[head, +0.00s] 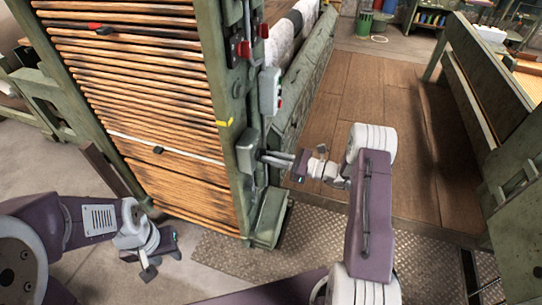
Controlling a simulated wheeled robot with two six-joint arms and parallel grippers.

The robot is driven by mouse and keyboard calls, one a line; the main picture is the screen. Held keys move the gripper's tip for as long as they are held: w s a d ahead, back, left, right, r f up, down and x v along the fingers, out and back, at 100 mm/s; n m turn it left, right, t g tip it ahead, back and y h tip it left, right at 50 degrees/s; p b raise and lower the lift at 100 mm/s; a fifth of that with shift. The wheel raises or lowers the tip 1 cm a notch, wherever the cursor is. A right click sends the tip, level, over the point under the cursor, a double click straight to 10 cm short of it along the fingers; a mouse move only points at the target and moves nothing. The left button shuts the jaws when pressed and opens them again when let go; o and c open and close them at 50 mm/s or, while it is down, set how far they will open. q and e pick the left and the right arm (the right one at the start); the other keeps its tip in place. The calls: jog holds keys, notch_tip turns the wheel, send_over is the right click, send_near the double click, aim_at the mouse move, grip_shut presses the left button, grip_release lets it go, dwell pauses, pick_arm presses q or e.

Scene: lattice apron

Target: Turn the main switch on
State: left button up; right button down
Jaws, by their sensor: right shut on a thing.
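A grey switch box (246,151) is mounted low on the green machine post, in the middle of the head view. My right gripper (281,159) reaches it from the right and is shut on the switch's handle, just right of the box. The fingers hide most of the handle, so its exact position cannot be told. My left gripper (150,267) hangs at the lower left, away from the switch, in front of the slatted apron. Its fingers are too small to tell whether they are apart.
A grey box with red and green buttons (269,91) sits above the switch. Two red-handled levers (243,49) are higher on the post. The wooden slat apron (150,90) fills the left. A wooden floor (345,85) lies open to the right, with a green bench frame beyond.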

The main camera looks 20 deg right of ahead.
dwell(0.5)
jog(key=c, duration=1.5)
grip_release()
jog(key=shift+o, duration=0.2)
jog(key=shift+d, duration=0.1)
jog(key=v, duration=0.9)
